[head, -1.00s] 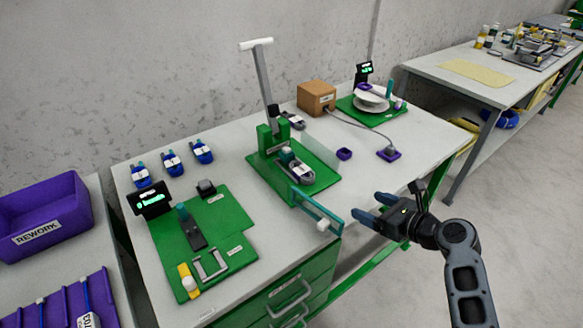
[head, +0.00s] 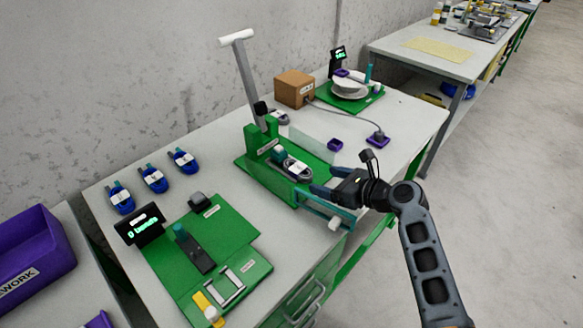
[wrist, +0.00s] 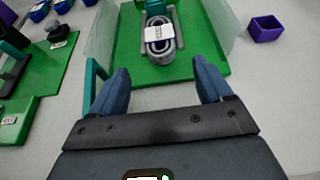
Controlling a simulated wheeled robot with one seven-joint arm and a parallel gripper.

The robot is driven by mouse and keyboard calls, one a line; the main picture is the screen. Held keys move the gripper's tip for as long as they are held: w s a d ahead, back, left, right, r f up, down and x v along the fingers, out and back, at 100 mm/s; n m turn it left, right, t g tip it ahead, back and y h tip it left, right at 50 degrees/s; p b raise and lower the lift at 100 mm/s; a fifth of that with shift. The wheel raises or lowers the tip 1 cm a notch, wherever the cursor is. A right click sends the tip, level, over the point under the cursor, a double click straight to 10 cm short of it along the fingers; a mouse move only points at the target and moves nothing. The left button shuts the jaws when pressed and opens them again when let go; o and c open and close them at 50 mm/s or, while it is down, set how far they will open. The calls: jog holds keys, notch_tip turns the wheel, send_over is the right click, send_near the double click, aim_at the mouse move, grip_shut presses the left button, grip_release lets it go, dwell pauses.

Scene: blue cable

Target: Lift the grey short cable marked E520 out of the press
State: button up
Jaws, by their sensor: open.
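The grey short cable (head: 296,167) is a coiled bundle with a white label, lying in the green press (head: 261,143). The label's print is too small to read. In the wrist view the grey cable (wrist: 160,40) lies ahead of my fingers, roughly centred between them, on the green press base (wrist: 185,72). My gripper (head: 322,182) is open and empty at the press's front right, beside the teal-framed guard (head: 325,212). In the wrist view my gripper (wrist: 160,84) shows both blue fingers spread, short of the cable. The press lever (head: 243,75) stands raised.
Clear panels (wrist: 224,28) flank the press. A small purple tray (head: 335,145) sits to its right. A green fixture board (head: 217,240) with a display lies at the front left, and blue cable bundles (head: 153,180) behind it. Another grey coil (head: 279,117) lies behind the press.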

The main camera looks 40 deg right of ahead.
aim_at(311, 176)
jog(key=shift+x, duration=3.15)
jog(key=shift+c, duration=0.4)
jog(key=c, duration=1.1)
